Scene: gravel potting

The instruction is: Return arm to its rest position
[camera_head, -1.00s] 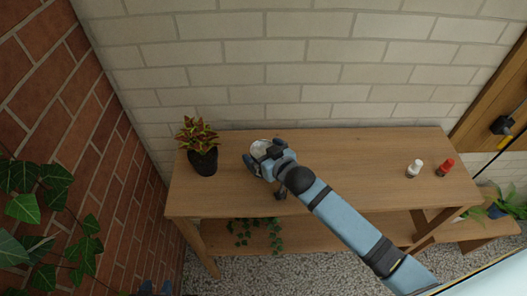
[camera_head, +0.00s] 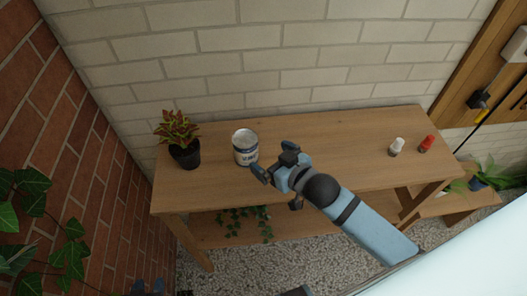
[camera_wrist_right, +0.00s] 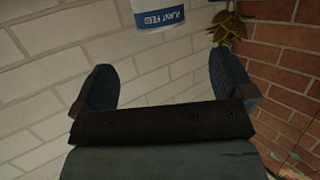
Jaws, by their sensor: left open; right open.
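My right arm reaches over the wooden table from the lower right in the head view. Its gripper (camera_head: 273,160) is open and empty, just right of a white can (camera_head: 245,148) and apart from it. In the right wrist view the two fingers of this gripper (camera_wrist_right: 163,88) are spread with nothing between them. The can (camera_wrist_right: 160,14), with a blue "PLANT FEED" label, stands upright beyond them, partly cut off by the top edge. My left gripper (camera_head: 149,288) shows only partly at the bottom edge of the head view, open and away from the table.
A potted red-green plant (camera_head: 184,154) stands at the left of the wooden table (camera_head: 330,155). A white bottle (camera_head: 396,147) and a red bottle (camera_head: 426,144) stand at its right. A trailing plant (camera_head: 245,222) is on the lower shelf. Brick walls are behind and left.

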